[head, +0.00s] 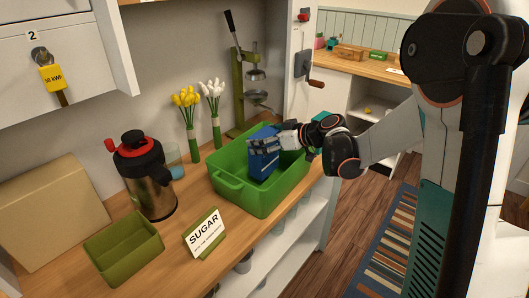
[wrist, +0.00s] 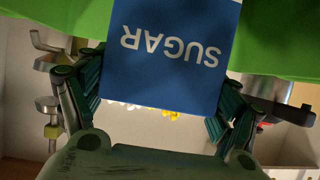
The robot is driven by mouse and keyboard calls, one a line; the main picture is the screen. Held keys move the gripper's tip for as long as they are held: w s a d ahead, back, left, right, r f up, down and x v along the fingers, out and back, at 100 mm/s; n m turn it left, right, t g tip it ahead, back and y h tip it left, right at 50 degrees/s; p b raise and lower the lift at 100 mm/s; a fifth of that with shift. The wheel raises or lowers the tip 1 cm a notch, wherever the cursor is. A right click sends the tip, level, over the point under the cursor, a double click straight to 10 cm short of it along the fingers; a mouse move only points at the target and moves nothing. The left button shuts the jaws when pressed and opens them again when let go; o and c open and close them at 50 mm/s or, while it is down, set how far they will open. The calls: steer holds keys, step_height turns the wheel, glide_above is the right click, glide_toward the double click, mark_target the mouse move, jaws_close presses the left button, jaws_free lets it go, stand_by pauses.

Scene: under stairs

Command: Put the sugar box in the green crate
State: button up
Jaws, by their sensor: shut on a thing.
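In the wrist view the box (wrist: 170,55) shows the word SUGAR upside down between the two fingers of my gripper (wrist: 160,100). Green of the crate (wrist: 275,40) fills the upper edge behind it. Whether the box touches the crate floor cannot be told.
A small olive tray (head: 124,250) and a SUGAR sign (head: 204,233) stand left of the crate. A cardboard-coloured box (head: 50,210) is far left.

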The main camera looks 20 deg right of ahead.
steer(key=shift+f+b, duration=0.6)
steer(key=shift+f, duration=1.35)
steer(key=shift+f, duration=0.2)
steer(key=o, duration=1.4)
steer(key=shift+o, duration=0.2)
steer(key=shift+s+d+r, duration=0.15)
steer(key=shift+d+r, duration=0.05)
steer(key=shift+r, duration=0.15)
steer(key=p+v, duration=0.3)
steer(key=v, duration=0.8)
steer(key=shift+s+d+r, duration=0.1)
steer(key=shift+s, duration=0.1)
